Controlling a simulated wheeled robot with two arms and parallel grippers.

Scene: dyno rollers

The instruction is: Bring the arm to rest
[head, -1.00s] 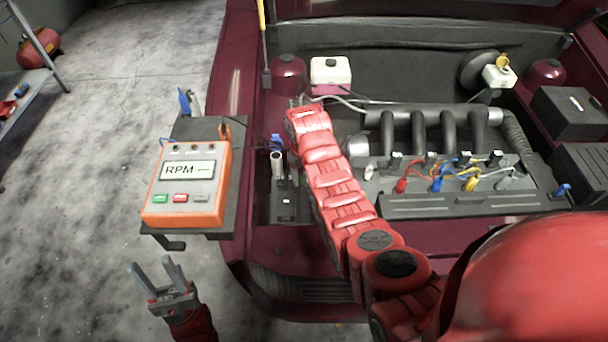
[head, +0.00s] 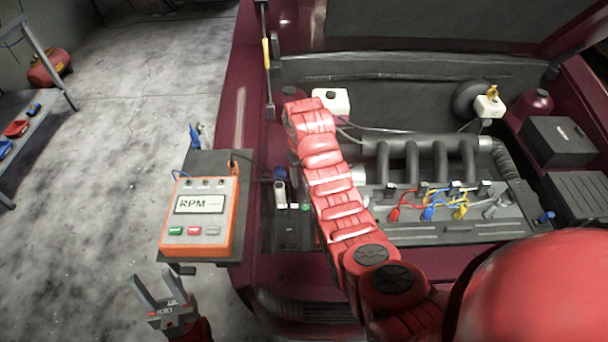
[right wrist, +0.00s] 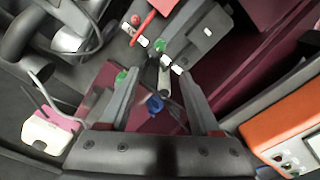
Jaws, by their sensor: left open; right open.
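My left gripper (head: 155,279) is open and empty, its fingers pointing up, below the orange RPM meter. My right arm (head: 333,190) stretches from the lower right over the engine bay, bent at its far end. Its gripper is hidden behind that end in the head view. In the right wrist view my right gripper (right wrist: 160,82) is open, with its two fingers spread wide. A small pale cylinder (right wrist: 164,80) and a blue part (right wrist: 155,104) show in the gap between the fingers. Neither finger is seen gripping them.
The RPM meter (head: 200,216) sits on a dark shelf (head: 222,165) at the car's left side. The engine (head: 425,160) has several coloured clips (head: 428,213). A white reservoir (head: 330,101) stands behind the right arm. A workbench (head: 38,110) is at far left; the floor between is clear.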

